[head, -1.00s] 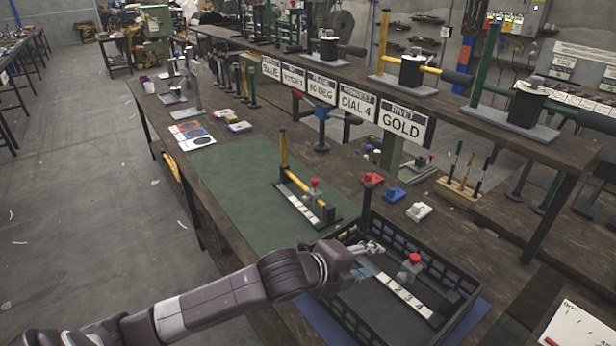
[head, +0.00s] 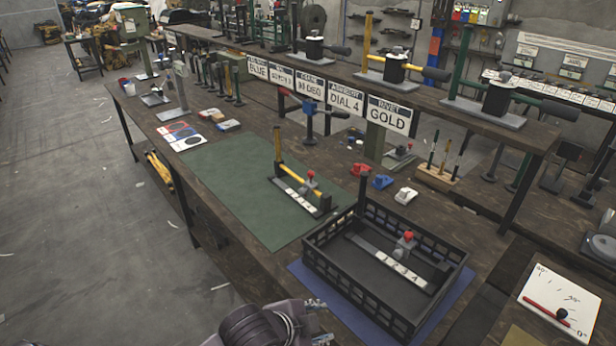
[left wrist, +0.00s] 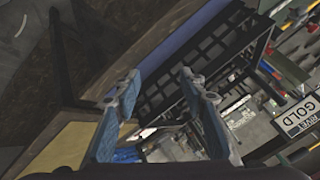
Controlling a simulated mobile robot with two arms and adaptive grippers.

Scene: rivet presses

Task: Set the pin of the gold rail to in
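The gold rail (head: 290,180) stands on the green mat in the head view. It has a yellow bar, a yellow upright post at its far end, a white numbered strip and a red-topped slider (head: 311,183). Its pin is too small to make out. A second rail with a red knob (head: 408,237) and a numbered strip (head: 402,268) lies inside the black crate. My left gripper (head: 319,322) is at the bottom edge, in front of the crate and apart from both rails. Its two fingers are spread and empty in the left wrist view (left wrist: 165,88). My right gripper is not in view.
The black crate (head: 345,300) has raised slatted walls and sits on a blue mat. Red, blue and white blocks lie behind it. A shelf (head: 450,105) with presses and a GOLD sign (head: 388,115) runs along the back. The green mat (head: 225,175) is mostly clear.

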